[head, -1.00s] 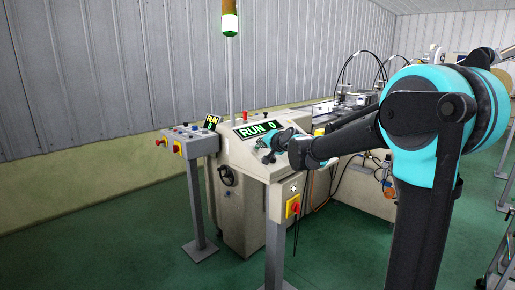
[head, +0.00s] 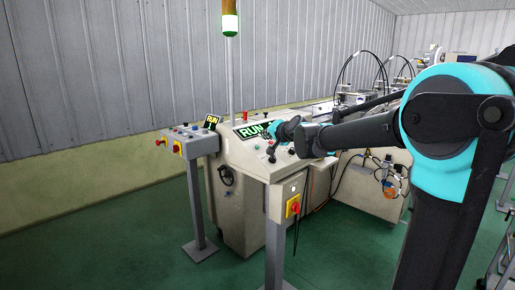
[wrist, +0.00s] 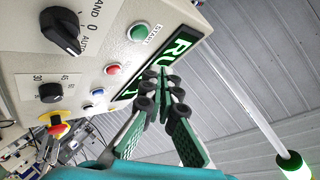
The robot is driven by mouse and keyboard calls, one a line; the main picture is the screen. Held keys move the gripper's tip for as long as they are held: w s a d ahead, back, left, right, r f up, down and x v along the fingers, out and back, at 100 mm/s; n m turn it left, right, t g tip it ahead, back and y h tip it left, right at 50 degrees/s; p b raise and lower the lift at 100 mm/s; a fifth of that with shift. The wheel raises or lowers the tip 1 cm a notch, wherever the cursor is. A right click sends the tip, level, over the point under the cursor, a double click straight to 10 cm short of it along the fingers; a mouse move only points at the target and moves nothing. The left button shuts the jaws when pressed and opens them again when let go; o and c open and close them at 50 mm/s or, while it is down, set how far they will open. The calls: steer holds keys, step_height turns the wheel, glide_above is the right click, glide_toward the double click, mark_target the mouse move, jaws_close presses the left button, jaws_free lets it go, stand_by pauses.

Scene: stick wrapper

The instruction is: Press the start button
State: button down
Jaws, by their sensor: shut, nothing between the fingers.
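The green start button (wrist: 138,32) sits on the pale control panel (wrist: 90,15) in the wrist view, beside a label reading START. My gripper (wrist: 165,80) is shut and empty, its fingertips in front of the lit RUN display (wrist: 182,45). The fingertips are apart from the button in the picture, below and to its right; their distance from the panel is hard to tell. In the head view my gripper (head: 274,131) is over the right part of the display (head: 250,131).
A black selector knob (wrist: 62,32), a red button (wrist: 112,69), a blue button (wrist: 97,92) and a yellow-red emergency stop (wrist: 57,128) share the panel. A light pole (head: 230,75) rises behind it. A smaller control stand (head: 190,138) is on the left.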

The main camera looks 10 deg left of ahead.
steer(key=shift+s+d+r, duration=0.15)
steer(key=shift+r, duration=0.25)
steer(key=shift+s+d+r, duration=0.1)
steer(key=shift+d+r, duration=0.05)
steer(key=shift+r, duration=0.2)
steer(key=s+d+f+n+g+h, duration=0.1)
steer(key=s+d+f+g+h, duration=0.1)
steer(key=s+d+f, duration=0.7)
steer(key=s+d+f+n+g+h, duration=0.2)
steer(key=s+d+f, duration=0.7)
steer(key=s+f, duration=0.5)
steer(key=s+d+f+n+g+h, duration=0.1)
steer(key=s+d+f+g+h, duration=0.2)
steer(key=s+d+f, duration=0.7)
steer(key=s+f+h, duration=0.1)
steer(key=s, duration=0.2)
steer(key=shift+s+f+n+g, duration=0.3)
steer(key=shift+s+g, duration=0.1)
